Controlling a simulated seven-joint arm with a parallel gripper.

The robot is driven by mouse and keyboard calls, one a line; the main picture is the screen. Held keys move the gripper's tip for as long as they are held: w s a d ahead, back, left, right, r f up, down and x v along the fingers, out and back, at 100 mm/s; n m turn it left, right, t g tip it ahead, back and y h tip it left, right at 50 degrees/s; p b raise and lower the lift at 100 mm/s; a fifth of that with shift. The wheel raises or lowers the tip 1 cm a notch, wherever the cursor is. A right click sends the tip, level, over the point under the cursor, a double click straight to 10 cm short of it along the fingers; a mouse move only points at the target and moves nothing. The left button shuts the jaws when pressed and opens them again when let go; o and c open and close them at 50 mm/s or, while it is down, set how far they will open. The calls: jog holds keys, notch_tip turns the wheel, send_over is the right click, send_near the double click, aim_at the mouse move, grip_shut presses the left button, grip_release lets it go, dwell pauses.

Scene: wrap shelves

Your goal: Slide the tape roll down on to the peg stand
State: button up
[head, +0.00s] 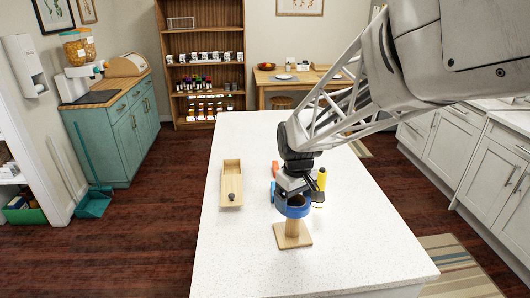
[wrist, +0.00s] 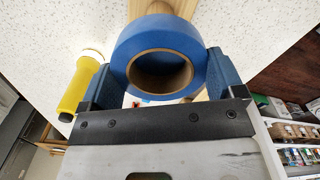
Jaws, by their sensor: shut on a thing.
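The blue tape roll (head: 296,211) is held between the two fingers of my gripper (head: 290,192), above the wooden peg stand. In the wrist view the roll (wrist: 130,45) sits between the blue fingers, with its brown core facing the camera. The stand's square base (head: 303,241) rests on the white counter, and its peg (head: 291,228) shows just below the roll. Pale wood also shows behind the roll in the wrist view. The roll hides the top of the peg, so I cannot tell whether the peg is inside the hole.
A wooden box with a dark knob (head: 231,183) lies to the left on the counter (head: 250,265). A yellow bottle-like thing (head: 321,179) stands right behind the gripper, with a red thing (head: 275,168) and a blue thing nearby. The counter's front is clear.

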aim_at(293, 220)
jog(key=shift+f, duration=4.1)
dwell(0.6)
jog(key=o, duration=0.7)
jog(key=shift+r, duration=0.15)
jog(key=shift+r, duration=3.75)
jog(key=shift+s+d+r, duration=0.15)
jog(key=shift+s+r, duration=0.15)
jog(key=shift+s, duration=0.05)
jog(key=s+d+r+m+t, duration=0.1)
jog(key=s+r+m, duration=0.1)
jog(key=s, duration=0.5)
jog(key=s+d+r+m, duration=0.1)
jog(key=s+d+r, duration=0.1)
jog(key=s, duration=0.6)
jog(key=s+d+r+m+t, duration=0.1)
jog(key=s+r, duration=0.3)
jog(key=s, duration=0.4)
jog(key=shift+s+d+r+m+t, duration=0.2)
jog(key=shift+m+t, duration=0.1)
jog(key=shift+m, duration=0.5)
